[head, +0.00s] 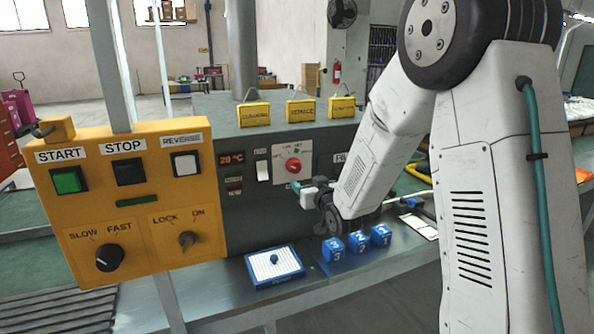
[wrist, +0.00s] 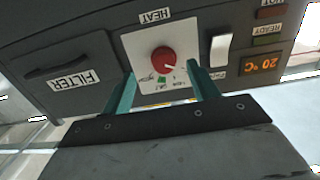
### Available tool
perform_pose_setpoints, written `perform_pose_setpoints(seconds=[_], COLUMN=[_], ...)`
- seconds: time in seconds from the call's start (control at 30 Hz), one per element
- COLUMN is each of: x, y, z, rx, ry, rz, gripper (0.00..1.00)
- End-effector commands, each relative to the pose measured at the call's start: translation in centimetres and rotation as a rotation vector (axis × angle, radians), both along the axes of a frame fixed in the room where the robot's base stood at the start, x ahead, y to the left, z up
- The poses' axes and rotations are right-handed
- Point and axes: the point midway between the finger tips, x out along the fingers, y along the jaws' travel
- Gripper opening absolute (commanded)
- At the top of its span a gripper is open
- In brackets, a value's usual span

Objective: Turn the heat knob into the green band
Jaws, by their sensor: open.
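The red heat knob (head: 293,165) sits on a white plate (head: 281,152) on the grey machine front. In the wrist view, which is turned upside down, the knob (wrist: 163,60) stands on the plate marked HEAT. A small green patch (wrist: 162,79) shows just below the knob there, among small dial labels too fine to read. My gripper (wrist: 162,76) is open, with one teal finger on each side of the knob and a gap to it on both sides. In the head view my gripper (head: 307,192) is just below and right of the knob, in front of the panel.
A display (head: 231,159) reads 20 °C, beside a white switch (head: 263,171). A yellow control box (head: 130,205) stands at left. Blue numbered blocks (head: 357,242) and a blue-rimmed tray (head: 274,281) lie on the bench below. A FILTER drawer (wrist: 70,65) is beside the plate.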

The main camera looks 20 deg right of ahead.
Motion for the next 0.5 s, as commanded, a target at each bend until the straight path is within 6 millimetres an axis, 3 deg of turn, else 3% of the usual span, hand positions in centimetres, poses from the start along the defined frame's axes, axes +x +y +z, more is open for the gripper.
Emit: perform_pose_setpoints(seconds=[0.1, 0.23, 0.5], x=[0.2, 1.3, 5.6], y=[0.2, 0.3, 0.4], z=[1.3, 1.4, 1.4], rx=[0.004, 0.007, 0.006], ry=[-0.062, -0.072, -0.07], rz=[0.007, 0.008, 0.008], gripper=[0.6, 0.6, 0.6])
